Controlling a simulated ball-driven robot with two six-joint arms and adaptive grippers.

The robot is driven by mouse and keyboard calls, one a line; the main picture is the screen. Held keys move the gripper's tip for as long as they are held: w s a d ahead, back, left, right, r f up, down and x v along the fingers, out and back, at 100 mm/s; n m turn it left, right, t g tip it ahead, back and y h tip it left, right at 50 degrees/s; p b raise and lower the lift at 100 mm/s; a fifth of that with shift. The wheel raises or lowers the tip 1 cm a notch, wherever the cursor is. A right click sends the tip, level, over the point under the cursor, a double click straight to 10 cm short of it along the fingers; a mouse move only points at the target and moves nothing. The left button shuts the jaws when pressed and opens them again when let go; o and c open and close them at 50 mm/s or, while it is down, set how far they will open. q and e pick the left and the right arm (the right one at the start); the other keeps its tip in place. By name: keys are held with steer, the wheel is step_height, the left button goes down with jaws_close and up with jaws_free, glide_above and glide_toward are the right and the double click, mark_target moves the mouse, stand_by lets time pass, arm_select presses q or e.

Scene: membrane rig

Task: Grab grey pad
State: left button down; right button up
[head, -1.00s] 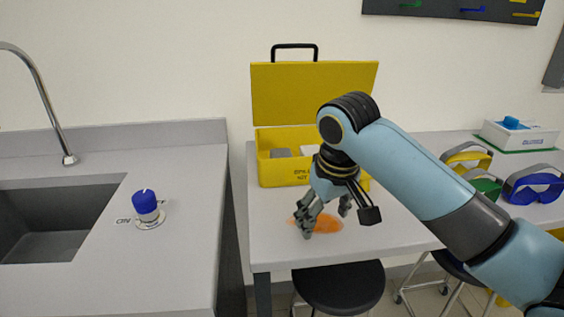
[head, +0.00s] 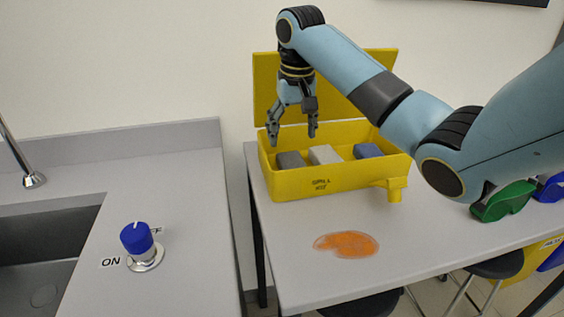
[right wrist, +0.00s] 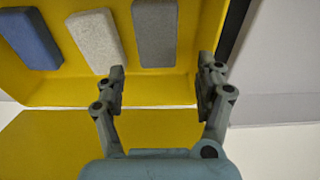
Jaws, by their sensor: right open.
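The grey pad (head: 291,160) lies at the left end inside the yellow spill kit box (head: 340,183), whose lid stands open. My right gripper (head: 294,138) is open and empty, pointing down above the left part of the box. In the right wrist view, the dark grey pad (right wrist: 155,33) shows ahead of my right gripper (right wrist: 159,75), slightly left of the middle of its open fingers and apart from them. My left gripper is not in view.
A whitish pad (head: 325,154) and a blue pad (head: 368,151) lie right of the grey one in the box. An orange spill (head: 347,244) is on the table in front. A blue knob (head: 137,238) stands by the sink.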

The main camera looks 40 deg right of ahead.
mark_target(293, 162)
step_height(293, 162, down, 4)
steer(key=shift+d+f, duration=0.15)
steer(key=shift+f, duration=0.05)
steer(key=f, duration=0.5)
steer(key=shift+w+d, duration=0.25)
steer(key=shift+d, duration=0.05)
steer(key=shift+c, duration=0.5)
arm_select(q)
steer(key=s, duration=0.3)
arm_select(e)
steer(key=c, duration=0.5)
